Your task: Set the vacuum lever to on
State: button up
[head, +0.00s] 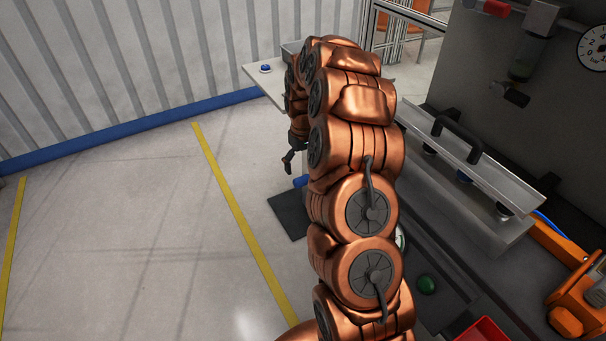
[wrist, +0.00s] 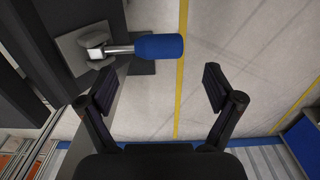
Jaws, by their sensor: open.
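A lever with a blue cylindrical grip (wrist: 158,46) shows in the wrist view. Its metal shaft runs left to a light mount with a grey bracket. In the head view, a small blue end (head: 300,181) shows just left of my arm; the rest is hidden by the arm. My gripper (wrist: 158,88) is open and empty. The blue grip appears beyond the gap between its fingers, with no contact visible. In the head view my gripper (head: 291,160) hangs just above the blue end. No on or off marking is readable.
A grey panel with a gauge (head: 593,48) and a red-handled fitting (head: 497,7) stands at the right in the head view. A metal cover with a black handle (head: 458,137) and an orange device (head: 572,290) are below. Open floor lies left, with yellow lines.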

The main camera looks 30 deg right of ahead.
aim_at(302, 178)
notch_tip(302, 178, down, 5)
jog(key=shift+p, duration=0.4)
jog(key=c, duration=1.7)
